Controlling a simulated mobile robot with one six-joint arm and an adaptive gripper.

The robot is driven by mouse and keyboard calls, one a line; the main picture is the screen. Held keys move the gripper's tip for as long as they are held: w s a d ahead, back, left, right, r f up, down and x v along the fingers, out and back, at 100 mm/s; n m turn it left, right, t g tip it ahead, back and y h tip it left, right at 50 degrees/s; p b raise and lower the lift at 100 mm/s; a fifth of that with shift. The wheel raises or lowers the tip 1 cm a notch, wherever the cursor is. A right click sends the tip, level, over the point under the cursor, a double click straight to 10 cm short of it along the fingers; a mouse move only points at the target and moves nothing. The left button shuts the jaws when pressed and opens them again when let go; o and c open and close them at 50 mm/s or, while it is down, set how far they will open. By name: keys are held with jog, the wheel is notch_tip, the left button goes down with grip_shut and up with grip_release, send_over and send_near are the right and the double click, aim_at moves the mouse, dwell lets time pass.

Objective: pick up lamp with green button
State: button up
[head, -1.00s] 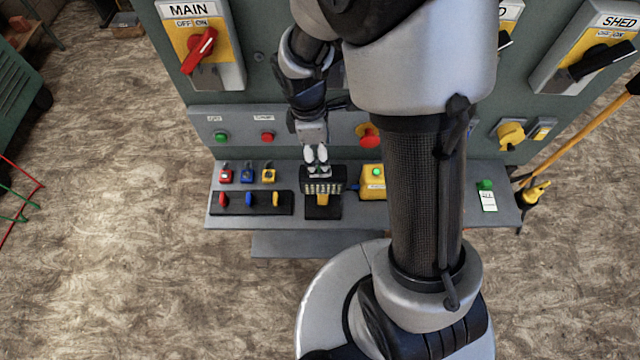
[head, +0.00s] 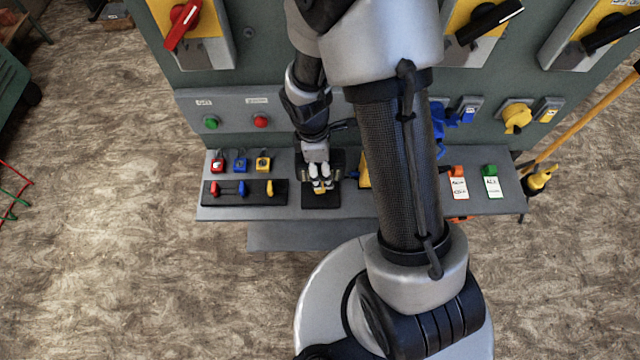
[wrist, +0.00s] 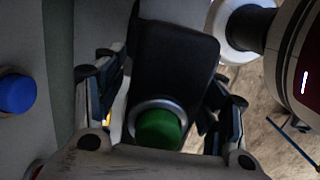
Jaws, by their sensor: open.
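The green button (wrist: 160,128) with a silver ring shows low in the middle of the wrist view, between the fingers of my gripper (wrist: 160,88). A dark slab-like part lies just beyond it; I cannot tell whether it is lamp or stand. In the head view my gripper (head: 320,184) points down over the lamp's place on the grey shelf. The lamp is mostly hidden there by the gripper. The fingers are open, one on each side of the button. I cannot tell whether they touch the lamp.
Left on the shelf (head: 240,212) are small padlocks (head: 240,163) and a black rack (head: 205,197) with coloured pieces. A yellow box (head: 363,172) is partly hidden by my arm close on the right. Tags (head: 491,182) lie further right. The panel (head: 330,70) with switches rises behind.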

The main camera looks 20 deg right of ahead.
jog(key=shift+r, duration=0.1)
grip_shut()
dwell(0.8)
